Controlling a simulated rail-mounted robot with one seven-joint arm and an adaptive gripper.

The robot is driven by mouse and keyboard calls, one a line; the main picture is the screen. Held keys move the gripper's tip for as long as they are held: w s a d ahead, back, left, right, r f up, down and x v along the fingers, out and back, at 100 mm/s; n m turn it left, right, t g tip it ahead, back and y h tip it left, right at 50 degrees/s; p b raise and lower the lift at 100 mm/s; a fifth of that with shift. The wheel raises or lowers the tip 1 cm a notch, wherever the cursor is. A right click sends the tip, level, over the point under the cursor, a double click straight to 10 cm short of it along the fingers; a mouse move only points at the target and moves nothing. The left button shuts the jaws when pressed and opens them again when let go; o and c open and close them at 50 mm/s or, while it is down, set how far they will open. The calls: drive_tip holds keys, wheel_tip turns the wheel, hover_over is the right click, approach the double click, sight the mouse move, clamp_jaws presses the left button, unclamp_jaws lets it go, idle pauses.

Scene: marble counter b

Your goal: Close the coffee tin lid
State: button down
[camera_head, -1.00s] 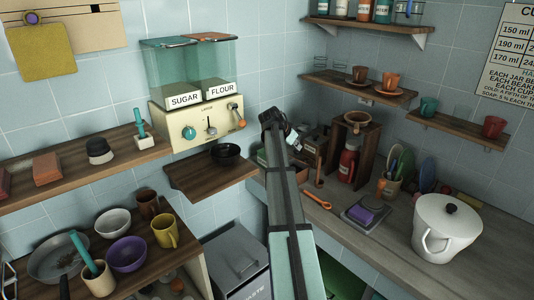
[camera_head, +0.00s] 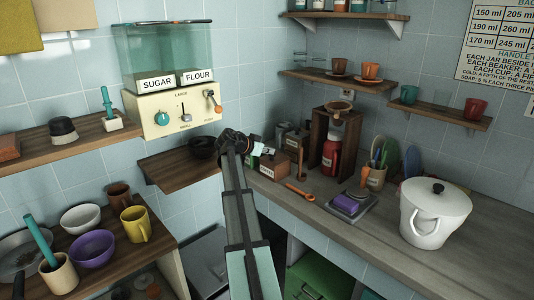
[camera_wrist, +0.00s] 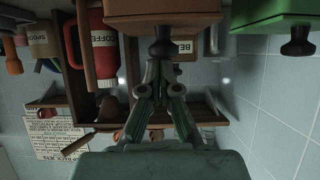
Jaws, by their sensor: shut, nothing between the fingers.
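A red container labelled COFFEE, with a handle, hangs at upper left in the wrist view (camera_wrist: 105,45), which looks upside down. It appears to be the red jar (camera_head: 330,158) in the wooden stand in the head view. My gripper (camera_head: 238,143) is near the back corner of the counter, left of several small boxes and apart from the red jar. In the wrist view my gripper (camera_wrist: 160,72) is shut and empty, its tips close to the dark knob of a brown box (camera_wrist: 163,18).
A green box (camera_wrist: 272,12) with a dark knob is beside the brown one. An orange spoon (camera_head: 301,189), a scale with a purple item (camera_head: 352,202) and a white lidded pot (camera_head: 435,215) are on the counter. A wooden shelf (camera_head: 180,172) juts out left of my gripper.

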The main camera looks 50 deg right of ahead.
drive_tip(key=shift+a+f, duration=0.25)
drive_tip(key=shift+f, duration=0.1)
drive_tip(key=shift+r, duration=0.15)
